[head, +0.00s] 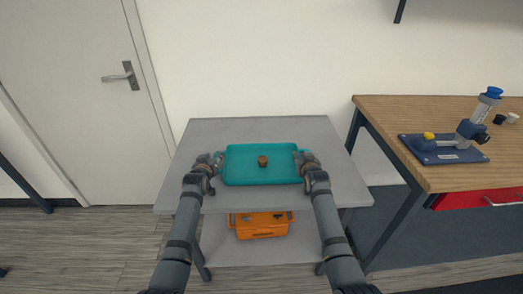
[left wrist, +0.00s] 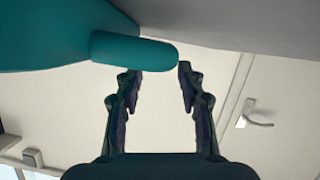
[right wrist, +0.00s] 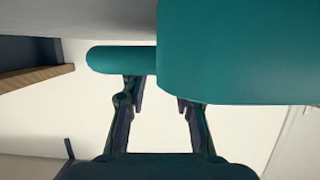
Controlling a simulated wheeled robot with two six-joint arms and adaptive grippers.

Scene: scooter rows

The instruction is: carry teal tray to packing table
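The teal tray (head: 240,176) lies flat on a grey table (head: 262,131), with a small brown round object (head: 263,161) on it. My left gripper (head: 218,158) is at the tray's left end. In the left wrist view its fingers (left wrist: 158,75) are apart, with the tray's teal handle (left wrist: 135,50) just beyond the tips. My right gripper (head: 301,157) is at the right end. In the right wrist view its fingers (right wrist: 160,95) are apart, with a handle (right wrist: 118,60) close beyond the tips. Neither gripper is closed on a handle. Which table is the packing table is not marked.
An orange bin (head: 262,230) sits on the shelf below the tray. A wooden-topped bench (head: 415,115) stands to the right, with a blue device (head: 462,142) and small items on it and a red drawer (head: 475,199). A white door (head: 75,90) is at the left.

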